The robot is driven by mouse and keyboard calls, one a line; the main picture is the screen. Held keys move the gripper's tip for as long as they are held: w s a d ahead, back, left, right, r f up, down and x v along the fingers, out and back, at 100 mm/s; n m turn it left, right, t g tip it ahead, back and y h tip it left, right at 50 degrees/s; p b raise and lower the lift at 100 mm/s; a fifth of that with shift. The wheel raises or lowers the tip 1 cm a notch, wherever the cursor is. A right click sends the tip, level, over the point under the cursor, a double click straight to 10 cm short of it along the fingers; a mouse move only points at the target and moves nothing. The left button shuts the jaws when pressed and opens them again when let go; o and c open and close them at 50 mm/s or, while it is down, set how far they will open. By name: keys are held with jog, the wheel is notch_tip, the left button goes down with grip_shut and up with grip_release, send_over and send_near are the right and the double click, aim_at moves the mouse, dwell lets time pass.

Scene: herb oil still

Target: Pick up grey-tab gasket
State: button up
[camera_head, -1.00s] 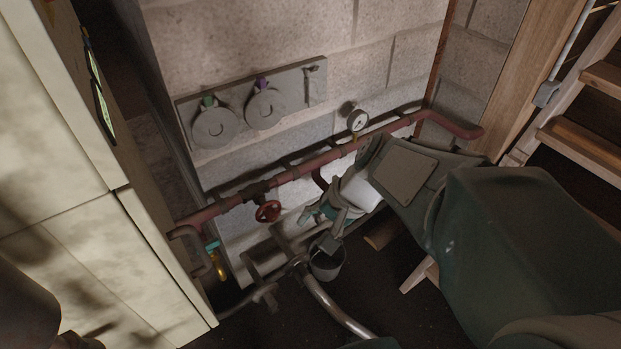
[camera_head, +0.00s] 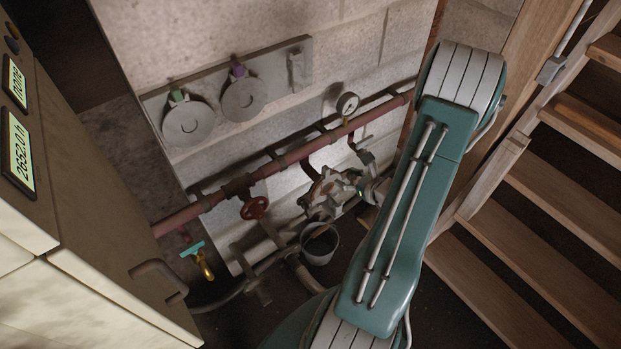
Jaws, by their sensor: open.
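A grey board (camera_head: 268,55) on the block wall carries two grey round gaskets. The left gasket (camera_head: 188,124) has a green tab and the middle one (camera_head: 243,98) a purple tab. At the board's right end is a narrow grey fitting (camera_head: 296,68) with no disc seen on it. I cannot make out a grey-tab gasket anywhere. My arm's green link crosses the right half of the picture up to a joint near the top. My gripper is not visible; the arm may hide it.
A red pipe (camera_head: 292,157) with a red valve wheel (camera_head: 254,208) and a gauge (camera_head: 347,104) runs under the board. Below are a metal pump body (camera_head: 328,192), a bucket (camera_head: 320,246) and a teal scraper (camera_head: 193,249). A cabinet (camera_head: 75,215) stands left, wooden stairs (camera_head: 555,220) right.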

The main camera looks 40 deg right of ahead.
aim_at(328, 171)
jog(key=shift+m+h, duration=0.6)
jog(key=shift+m, duration=0.1)
jog(key=w+f, duration=0.1)
jog(key=w, duration=0.1)
jog(key=w+d+f, duration=0.1)
jog(key=w+f, duration=0.1)
jog(key=shift+d+f, duration=0.2)
jog(key=shift+f, duration=0.1)
jog(key=x, duration=0.5)
jog(key=shift+w+a+f, duration=0.2)
jog(key=shift+w+f, duration=0.1)
jog(key=shift+f, duration=0.15)
grip_shut()
